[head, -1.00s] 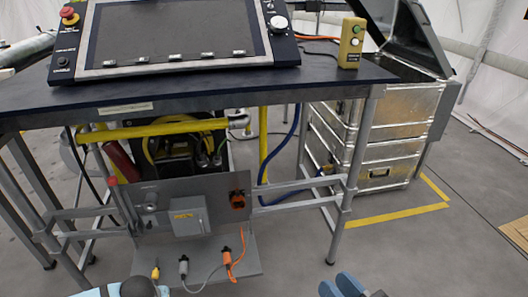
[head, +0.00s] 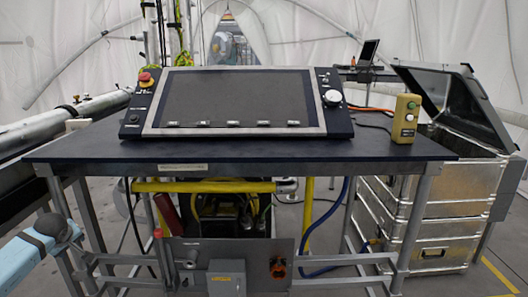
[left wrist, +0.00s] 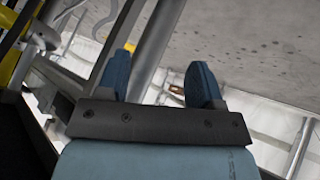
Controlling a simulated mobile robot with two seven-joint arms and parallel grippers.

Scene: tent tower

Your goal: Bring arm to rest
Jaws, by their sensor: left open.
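A light-blue link of my left arm (head: 32,256), with a dark rounded joint, shows at the lower left of the head view, in front of and to the left of the table's left legs. My left gripper (left wrist: 160,78) shows only in the left wrist view. Its two blue fingers are apart, with nothing between them. Metal bars and a grey surface show beyond the fingers; I cannot tell how far away they are. My right arm and right gripper are in neither current view.
A dark table (head: 250,150) carries a large console (head: 237,100) and a yellow button box (head: 405,118). A panel (head: 222,262) hangs below. Open-lidded metal cases (head: 432,211) stand at the right. A long grey pipe (head: 68,118) runs along the left.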

